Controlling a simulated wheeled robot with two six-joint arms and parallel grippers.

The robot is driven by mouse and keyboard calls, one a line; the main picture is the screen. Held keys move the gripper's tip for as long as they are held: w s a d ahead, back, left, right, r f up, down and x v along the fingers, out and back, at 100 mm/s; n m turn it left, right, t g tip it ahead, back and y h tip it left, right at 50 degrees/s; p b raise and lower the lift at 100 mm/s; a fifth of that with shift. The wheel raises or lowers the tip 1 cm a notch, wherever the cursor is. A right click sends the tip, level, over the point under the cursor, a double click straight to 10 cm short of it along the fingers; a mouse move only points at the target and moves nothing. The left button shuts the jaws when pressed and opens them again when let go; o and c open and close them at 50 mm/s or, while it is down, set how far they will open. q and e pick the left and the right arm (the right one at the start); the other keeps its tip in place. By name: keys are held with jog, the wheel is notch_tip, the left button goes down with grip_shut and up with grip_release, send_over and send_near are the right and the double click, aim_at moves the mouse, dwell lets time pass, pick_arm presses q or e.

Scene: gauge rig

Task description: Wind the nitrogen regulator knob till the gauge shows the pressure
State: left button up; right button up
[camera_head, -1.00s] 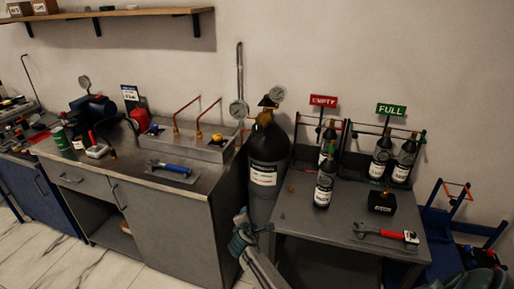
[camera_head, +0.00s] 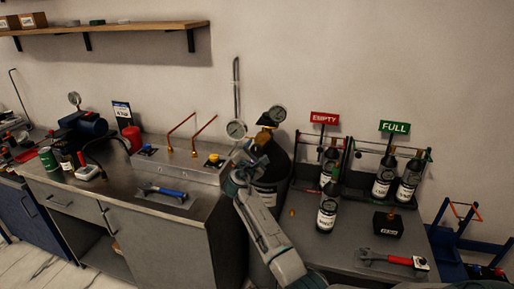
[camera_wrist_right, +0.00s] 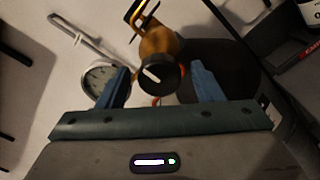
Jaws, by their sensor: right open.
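The tall dark nitrogen cylinder (camera_head: 279,172) stands between the two benches, with a brass regulator (camera_head: 267,119) on top. One round gauge (camera_head: 278,114) sits on the regulator and another (camera_head: 236,129) is to its left; their readings are too small to tell. My right gripper (camera_head: 257,147) is at the regulator, partly covering it. In the right wrist view, the black knob (camera_wrist_right: 163,77) with a white mark lies between the two open blue fingers (camera_wrist_right: 159,70), with gaps on both sides. A gauge (camera_wrist_right: 100,79) shows beyond the left finger. My left gripper is out of view.
The left bench holds a metal box with copper pipes (camera_head: 205,168), a blue-handled tool (camera_head: 168,194) and a white-and-blue card (camera_head: 121,112). The right bench (camera_head: 310,240) holds several small bottles, a black box (camera_head: 388,223) and a red-handled wrench (camera_head: 390,260).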

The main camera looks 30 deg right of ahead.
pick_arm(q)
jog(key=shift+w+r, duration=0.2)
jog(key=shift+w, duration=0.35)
pick_arm(e)
jog(key=shift+x, duration=1)
jog(key=c, duration=1)
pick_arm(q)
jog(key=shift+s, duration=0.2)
pick_arm(e)
jog(key=shift+o, duration=0.2)
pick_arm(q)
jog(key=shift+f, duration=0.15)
